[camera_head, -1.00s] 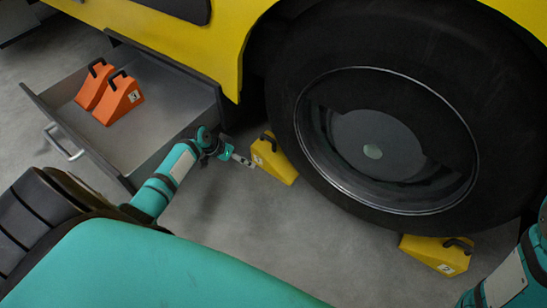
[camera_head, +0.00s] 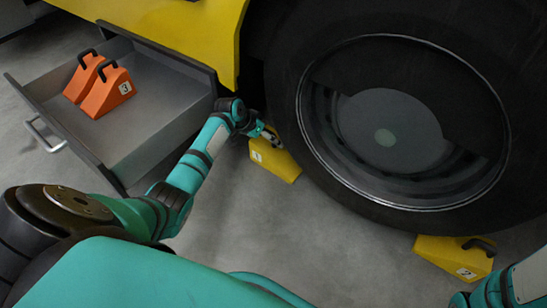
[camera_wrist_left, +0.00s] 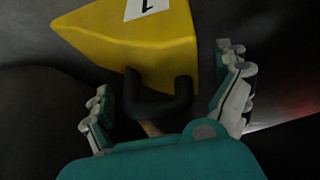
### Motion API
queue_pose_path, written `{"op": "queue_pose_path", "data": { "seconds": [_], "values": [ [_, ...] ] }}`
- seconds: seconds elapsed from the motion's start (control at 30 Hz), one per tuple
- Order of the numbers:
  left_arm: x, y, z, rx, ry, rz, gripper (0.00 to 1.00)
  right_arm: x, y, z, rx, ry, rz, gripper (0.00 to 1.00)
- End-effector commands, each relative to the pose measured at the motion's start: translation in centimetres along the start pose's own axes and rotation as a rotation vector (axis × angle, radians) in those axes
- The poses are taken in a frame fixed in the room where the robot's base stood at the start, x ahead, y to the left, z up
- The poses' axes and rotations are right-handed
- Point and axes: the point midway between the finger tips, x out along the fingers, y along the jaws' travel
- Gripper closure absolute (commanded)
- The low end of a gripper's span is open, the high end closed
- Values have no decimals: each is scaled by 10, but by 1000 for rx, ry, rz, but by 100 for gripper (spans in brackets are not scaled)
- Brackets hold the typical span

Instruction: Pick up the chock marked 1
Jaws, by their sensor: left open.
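The yellow chock marked 1 (camera_head: 277,165) sits on the floor against the left side of the big tyre. My left gripper (camera_head: 270,135) is at its upper end and hides its handle in the head view. In the left wrist view the chock (camera_wrist_left: 135,40) shows its label 1, and its black handle (camera_wrist_left: 158,100) lies between the two spread fingers of my left gripper (camera_wrist_left: 167,85). The fingers are open, with a gap on both sides of the handle. My right gripper is out of view; only part of that arm shows at bottom right.
The black tyre (camera_head: 285,110) stands close beside the gripper. A second yellow chock, marked 2 (camera_head: 450,255), lies at the tyre's right. An open grey drawer (camera_head: 165,115) at left holds two orange chocks (camera_head: 108,95). The floor between is clear.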

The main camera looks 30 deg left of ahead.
Motion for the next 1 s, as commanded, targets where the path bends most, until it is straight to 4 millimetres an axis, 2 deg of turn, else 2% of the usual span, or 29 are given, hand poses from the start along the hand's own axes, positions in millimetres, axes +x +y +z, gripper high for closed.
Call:
{"op": "queue_pose_path", "data": {
  "seconds": [0.23, 0.83, 0.87, 1.0],
  "values": [
    [0, 0, -1, 0, 1, 0, 0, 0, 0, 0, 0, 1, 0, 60],
    [0, 0, 0, -1, 0, 0, 78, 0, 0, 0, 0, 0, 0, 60],
    [0, 0, 0, -1, 0, 0, 82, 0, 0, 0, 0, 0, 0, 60],
    [-1, 0, -2, -1, 5, 1, 82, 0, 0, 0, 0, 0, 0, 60]
  ]
}}
